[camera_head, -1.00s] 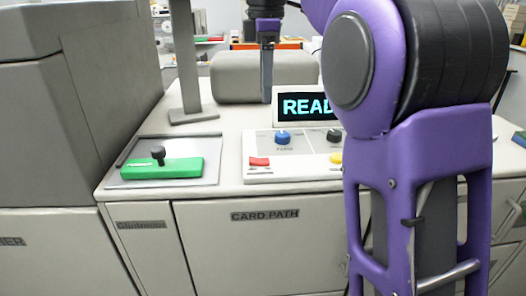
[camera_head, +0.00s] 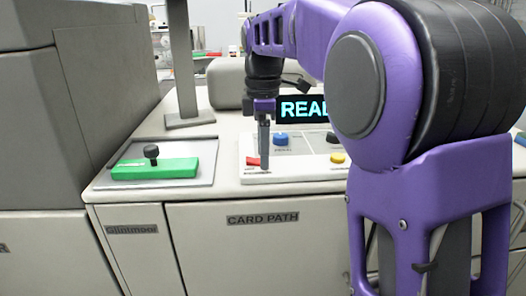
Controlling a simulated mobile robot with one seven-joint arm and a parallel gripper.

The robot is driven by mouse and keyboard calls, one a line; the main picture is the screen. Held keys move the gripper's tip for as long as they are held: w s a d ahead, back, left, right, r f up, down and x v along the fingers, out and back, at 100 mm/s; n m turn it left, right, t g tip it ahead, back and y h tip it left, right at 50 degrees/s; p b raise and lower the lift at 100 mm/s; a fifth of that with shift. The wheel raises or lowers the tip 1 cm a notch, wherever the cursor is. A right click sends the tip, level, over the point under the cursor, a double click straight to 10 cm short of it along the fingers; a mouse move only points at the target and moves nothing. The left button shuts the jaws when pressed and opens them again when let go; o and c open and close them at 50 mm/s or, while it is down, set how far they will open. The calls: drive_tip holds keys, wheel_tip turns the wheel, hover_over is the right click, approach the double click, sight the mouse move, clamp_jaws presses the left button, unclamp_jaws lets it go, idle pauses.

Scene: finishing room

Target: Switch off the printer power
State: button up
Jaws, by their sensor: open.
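The printer's control panel (camera_head: 300,174) is a pale plate on the machine's top. It carries a red rocker-like switch (camera_head: 252,161) at its front left, a blue knob (camera_head: 281,139), a yellow button (camera_head: 338,158) and a dark knob (camera_head: 333,138). A lit display (camera_head: 301,110) behind it shows letters starting "READ", the rest hidden by my arm. My gripper (camera_head: 264,165) points down at the panel's front left, just right of the red switch. The fingers look like one dark bar from here, and contact with the switch cannot be told.
A green block with a black knob (camera_head: 154,169) sits on a grey plate (camera_head: 205,160) to the left. A grey post (camera_head: 180,60) stands behind it. A large grey machine (camera_head: 60,110) fills the left side. The front panel is labelled "CARD PATH" (camera_head: 262,219).

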drive_tip(key=shift+c, duration=0.3)
clamp_jaws()
drive_tip(key=h+p, duration=0.1)
drive_tip(key=p, duration=0.1)
drive_tip(key=shift+a+r+p, duration=0.25)
drive_tip(key=shift+r+p, duration=0.15)
drive_tip(key=shift+a+h+p, duration=0.15)
drive_tip(key=shift+h+p, duration=0.55)
drive_tip(key=shift+p, duration=0.15)
drive_tip(key=shift+f+h, duration=0.25)
drive_tip(key=shift+h, duration=0.05)
drive_tip(key=shift+o, duration=0.3)
unclamp_jaws()
